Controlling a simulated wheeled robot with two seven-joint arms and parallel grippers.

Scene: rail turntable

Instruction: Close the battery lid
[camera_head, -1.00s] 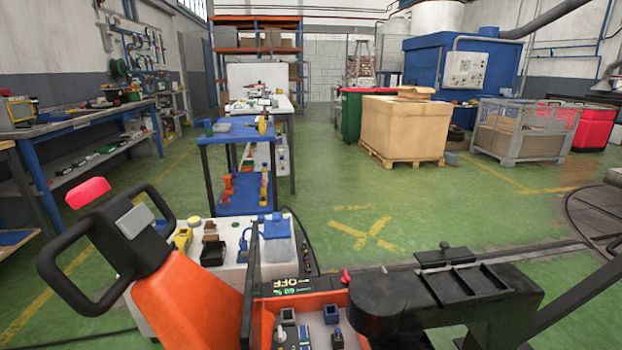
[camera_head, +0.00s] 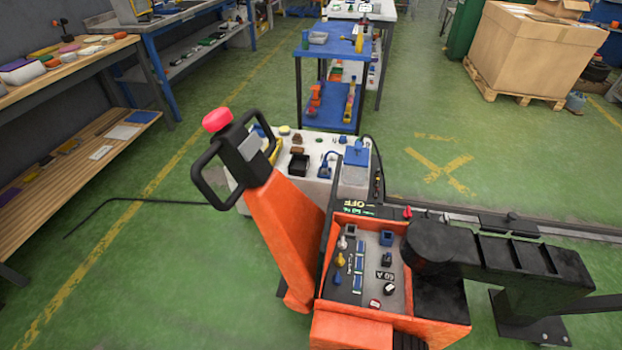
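An orange pallet-truck-like machine (camera_head: 285,225) with a black loop handle stands in the middle foreground of the head view. Its orange open-topped compartment (camera_head: 325,312) is uncovered, showing switches, connectors and a "60 A" label inside. A thin dark upright piece (camera_head: 334,190) rises at the compartment's left rear; it may be the lid seen edge-on, but I cannot tell for sure. A black bulky part (camera_head: 520,262) extends right from the compartment. Neither of my grippers is in view.
A white bench unit (camera_head: 352,185) with small parts stands close behind the machine. A blue shelf cart (camera_head: 326,62) is farther back. A wooden workbench (camera_head: 85,50) lines the left. A boxed pallet (camera_head: 530,50) stands back right. Green floor is free on the left and right.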

